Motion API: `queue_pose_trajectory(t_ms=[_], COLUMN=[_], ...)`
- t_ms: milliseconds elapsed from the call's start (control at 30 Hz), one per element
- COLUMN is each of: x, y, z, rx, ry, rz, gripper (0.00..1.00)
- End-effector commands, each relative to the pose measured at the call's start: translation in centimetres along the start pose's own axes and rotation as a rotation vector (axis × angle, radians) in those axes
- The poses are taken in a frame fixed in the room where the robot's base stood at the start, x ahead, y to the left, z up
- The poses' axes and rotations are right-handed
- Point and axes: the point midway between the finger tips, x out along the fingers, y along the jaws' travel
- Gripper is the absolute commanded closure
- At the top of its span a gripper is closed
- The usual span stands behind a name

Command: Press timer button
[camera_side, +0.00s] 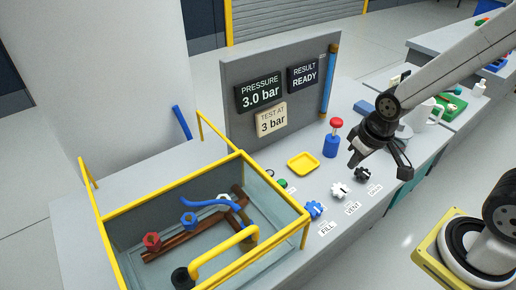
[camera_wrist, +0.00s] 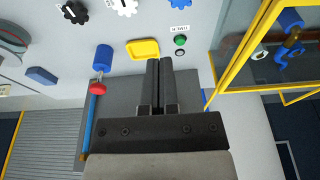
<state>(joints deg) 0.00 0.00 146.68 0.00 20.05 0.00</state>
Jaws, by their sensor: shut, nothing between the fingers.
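A green button (camera_wrist: 180,41) with a small white label beside it sits on the grey bench top, and a dark ring lies just below it in the wrist view. In the side view the green button (camera_side: 283,184) is small and partly hidden by the tank's yellow frame. My gripper (camera_wrist: 160,62) is shut with its two dark fingers together and nothing between them. In the wrist view its tips appear below and left of the button. In the side view my gripper (camera_side: 354,163) is above the bench, right of the button and apart from it.
A yellow tray (camera_side: 303,163) and a blue post with a red top (camera_side: 333,138) stand near the panel (camera_side: 230,80), which reads 3.0 bar and READY. Blue, white and black knobs (camera_side: 338,190) line the front edge. The yellow-framed glass tank (camera_side: 240,155) stands left.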

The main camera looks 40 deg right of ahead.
Motion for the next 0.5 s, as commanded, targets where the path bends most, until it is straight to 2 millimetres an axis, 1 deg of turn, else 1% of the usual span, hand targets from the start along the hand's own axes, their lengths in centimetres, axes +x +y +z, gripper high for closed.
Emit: queue_pose_trajectory(t_ms=[267, 367, 500], x=[0.2, 0.5, 1.4], y=[-0.1, -0.1, -0.3], z=[-0.3, -0.9, -2.3], rx=[0.010, 0.028, 0.076], ry=[0.009, 0.023, 0.061], rz=[0.000, -0.001, -0.005], gripper=[1.00, 1.00, 1.00])
